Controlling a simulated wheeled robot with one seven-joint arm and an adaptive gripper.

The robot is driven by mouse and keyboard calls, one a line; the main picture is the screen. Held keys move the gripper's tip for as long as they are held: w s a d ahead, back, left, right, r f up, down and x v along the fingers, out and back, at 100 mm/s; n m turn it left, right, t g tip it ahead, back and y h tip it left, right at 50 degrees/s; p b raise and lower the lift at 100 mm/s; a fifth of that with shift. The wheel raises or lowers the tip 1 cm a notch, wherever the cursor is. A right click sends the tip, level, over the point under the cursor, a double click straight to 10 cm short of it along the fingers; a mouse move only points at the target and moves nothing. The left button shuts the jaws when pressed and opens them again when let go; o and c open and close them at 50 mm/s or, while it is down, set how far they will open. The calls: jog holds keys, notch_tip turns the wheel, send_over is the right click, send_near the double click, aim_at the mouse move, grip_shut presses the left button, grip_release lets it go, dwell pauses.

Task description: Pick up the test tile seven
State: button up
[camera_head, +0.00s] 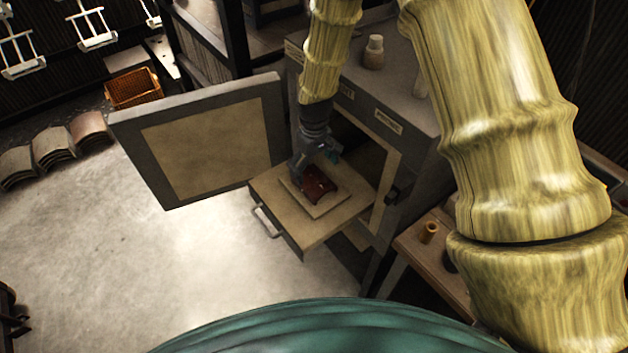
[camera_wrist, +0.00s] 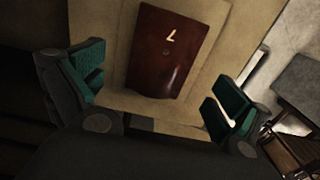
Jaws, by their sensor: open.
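The test tile seven (camera_head: 317,184) is a dark red-brown curved tile lying on a pale square slab on the pulled-out kiln drawer (camera_head: 270,200). In the wrist view the tile (camera_wrist: 167,55) shows a pale "7" and a small round mark below it. My gripper (camera_head: 318,160) is above the drawer, close over the tile's far side.
The kiln door (camera_head: 205,140) stands open to the left of the drawer. The kiln body (camera_head: 400,95) rises close behind and to the right. A wooden bench (camera_head: 420,245) with small pots is at the right. An orange basket (camera_head: 133,88) and stacked tiles (camera_head: 55,145) stand far left; the pale floor is clear.

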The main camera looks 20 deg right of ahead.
aim_at(314, 179)
jog(key=shift+s+a+f+p, duration=0.15)
jog(key=shift+f+p, duration=0.9)
jog(key=shift+f, duration=1.6)
jog(key=c, duration=1.2)
